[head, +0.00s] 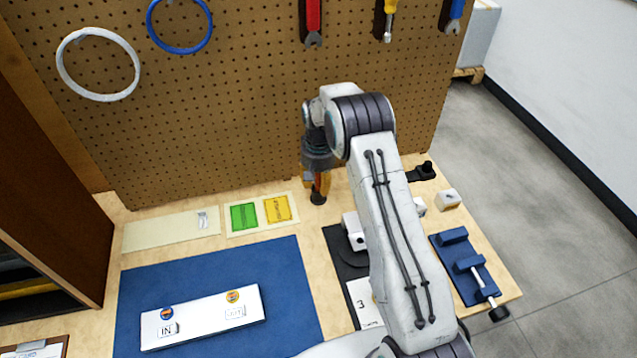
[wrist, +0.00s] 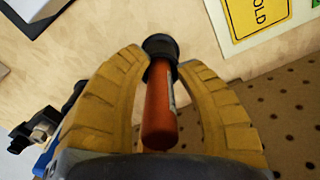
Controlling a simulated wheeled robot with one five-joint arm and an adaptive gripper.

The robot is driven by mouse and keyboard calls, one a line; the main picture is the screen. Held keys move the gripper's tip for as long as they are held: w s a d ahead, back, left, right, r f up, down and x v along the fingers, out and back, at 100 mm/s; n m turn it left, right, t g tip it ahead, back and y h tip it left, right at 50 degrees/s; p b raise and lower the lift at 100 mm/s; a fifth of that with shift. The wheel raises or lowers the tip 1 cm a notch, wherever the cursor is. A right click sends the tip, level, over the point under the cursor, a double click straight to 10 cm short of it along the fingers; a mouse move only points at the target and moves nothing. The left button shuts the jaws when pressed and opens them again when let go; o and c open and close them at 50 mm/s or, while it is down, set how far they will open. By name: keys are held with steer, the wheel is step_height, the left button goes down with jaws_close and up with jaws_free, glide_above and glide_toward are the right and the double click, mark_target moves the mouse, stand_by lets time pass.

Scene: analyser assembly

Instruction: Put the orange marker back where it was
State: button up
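The orange marker (wrist: 159,115) with its black end (wrist: 160,46) lies between the two yellow fingers of my gripper (wrist: 162,68) in the wrist view. The fingertips close in on both sides of it near the black end. In the head view my gripper (head: 317,180) points down at the back of the bench, close to the pegboard. The marker's black end (head: 318,198) shows below the fingers; the rest is mostly hidden by them. I cannot tell whether that end touches the bench.
A green card (head: 244,217) and a yellow card (head: 277,208) lie left of my gripper. A blue mat (head: 215,270) bears a white panel (head: 203,316). A blue vise (head: 465,267) is at right. The pegboard (head: 230,110) rises behind; bare bench surrounds the gripper.

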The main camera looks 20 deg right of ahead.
steer(key=shift+o, duration=0.7)
steer(key=shift+r, duration=0.2)
step_height(320, 180, up, 12)
steer(key=s+r+n+t, duration=0.2)
steer(key=s+r, duration=1.2)
steer(key=s, duration=0.3)
steer(key=s+f+n+t, duration=0.1)
steer(key=s+f, duration=0.1)
steer(key=s, duration=1.6)
steer(key=shift+f+t, duration=0.25)
steer(key=shift+t, duration=0.15)
